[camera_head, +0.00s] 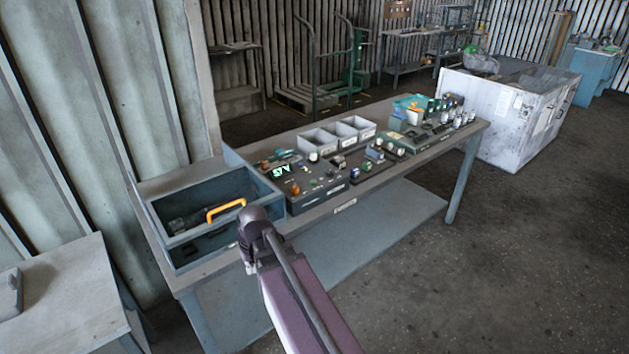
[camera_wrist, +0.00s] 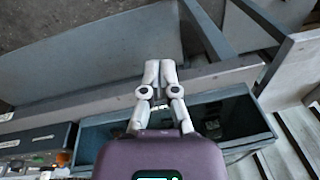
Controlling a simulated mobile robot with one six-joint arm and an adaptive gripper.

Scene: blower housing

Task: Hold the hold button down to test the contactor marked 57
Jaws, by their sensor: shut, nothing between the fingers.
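My gripper (camera_wrist: 160,70) is shut and empty in the wrist view, its pale fingertips together over the bench's front edge. In the head view my arm reaches the bench front by the open blue-grey bin, and the fingers are hidden. A dark test panel (camera_head: 318,188) with a lit green display (camera_head: 281,171) stands right of the bin, with several small knobs or buttons. In the wrist view part of this panel (camera_wrist: 28,150) shows at lower left, apart from the fingers. Several small devices (camera_head: 374,153) stand further right; I cannot read the mark 57 or tell which control is the hold button.
The open bin (camera_head: 160,227) holds dark tools, one with an orange handle (camera_head: 226,210). Grey empty trays (camera_head: 318,141) stand behind the panel. The bench (camera_head: 423,156) has more small parts at its right end. A white cabinet (camera_head: 500,115) stands beyond; the floor in front is clear.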

